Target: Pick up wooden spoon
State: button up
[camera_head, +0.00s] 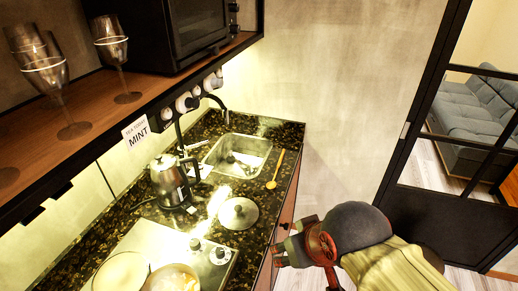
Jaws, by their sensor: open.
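The wooden spoon (276,169) lies on the dark speckled countertop, just right of the sink and close to the counter's front edge. Its handle points away and its rounded bowl is at the near end. My gripper (277,254) is at the lower middle of the view, beside the counter's front edge, with its fingers pointing left. It is open and I see nothing between its fingers. It is apart from the spoon, nearer to the camera.
A sink (238,154), a kettle (171,182), a pot lid (238,213) and a stove with knobs (205,249) occupy the counter (213,126). A pot (172,278) stands near. A shelf (98,103) with glasses overhangs at left. A black-framed glass door (420,130) is at right.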

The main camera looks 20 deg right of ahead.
aim_at(271, 186)
jog(key=u, duration=1.3)
jog(key=z, duration=1.75)
jog(key=i+l+u, duration=0.35)
jog(key=i+l, duration=0.2)
jog(key=i+l+u, duration=0.15)
jog(key=l, duration=0.25)
jog(key=i+l+u, duration=0.15)
jog(key=i+l, duration=0.15)
jog(key=i+l+u, duration=0.15)
jog(key=l, duration=0.3)
jog(key=i+l+u, duration=0.2)
jog(key=l, duration=0.25)
